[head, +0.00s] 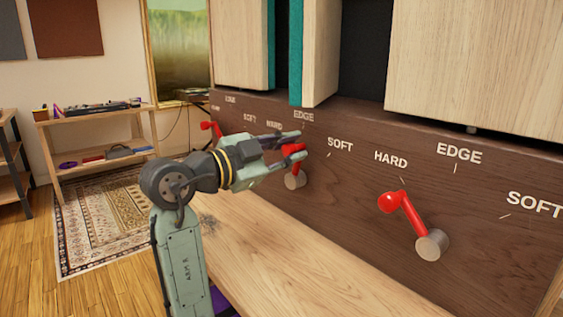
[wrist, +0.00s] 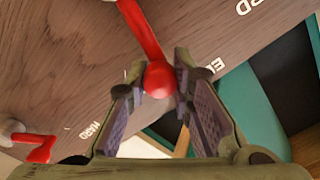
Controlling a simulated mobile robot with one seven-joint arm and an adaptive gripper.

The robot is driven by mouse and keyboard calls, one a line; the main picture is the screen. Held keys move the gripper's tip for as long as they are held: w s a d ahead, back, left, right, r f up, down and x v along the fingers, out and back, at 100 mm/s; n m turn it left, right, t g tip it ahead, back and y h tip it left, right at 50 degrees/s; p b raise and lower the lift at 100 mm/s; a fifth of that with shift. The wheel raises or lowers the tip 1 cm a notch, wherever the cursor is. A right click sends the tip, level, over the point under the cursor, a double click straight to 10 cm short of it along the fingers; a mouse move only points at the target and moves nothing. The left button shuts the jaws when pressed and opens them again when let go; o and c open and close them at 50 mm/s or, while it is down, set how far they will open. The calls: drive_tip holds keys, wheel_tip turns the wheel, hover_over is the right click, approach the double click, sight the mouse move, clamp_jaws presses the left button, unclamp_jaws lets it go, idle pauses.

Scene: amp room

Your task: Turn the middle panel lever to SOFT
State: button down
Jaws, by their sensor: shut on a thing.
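The middle panel lever (head: 294,165) has a red arm and knob on a grey round pivot. It points upward, roughly between its HARD (head: 273,125) and EDGE (head: 303,116) labels. Its SOFT label (head: 340,144) is to the right. My gripper (head: 291,145) is at the knob end, and its fingers partly cover the lever. In the wrist view, the red knob (wrist: 157,80) sits between the two fingertips of my gripper (wrist: 157,88), and the jaws are shut on it.
A right lever (head: 415,225) leans up and left toward HARD. A left lever (head: 209,128) is partly behind my arm. Pale wooden panels (head: 475,60) overhang the dark board (head: 350,190). A pale wooden ledge (head: 300,265) runs below it.

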drive_tip(key=shift+s+d+f+m+b, duration=0.4)
drive_tip(key=shift+s+m+b, duration=0.15)
drive_tip(key=shift+m+b, duration=0.4)
drive_tip(key=shift+s+d+f+m+b, duration=0.45)
drive_tip(key=shift+m+b, duration=0.35)
drive_tip(key=shift+m, duration=0.25)
drive_tip(key=shift+s+d+f+m+b, duration=0.35)
drive_tip(key=shift+s+m+b, duration=0.25)
drive_tip(key=shift+m+b, duration=0.35)
drive_tip(key=c, duration=1.4)
unclamp_jaws()
drive_tip(key=v, duration=1.2)
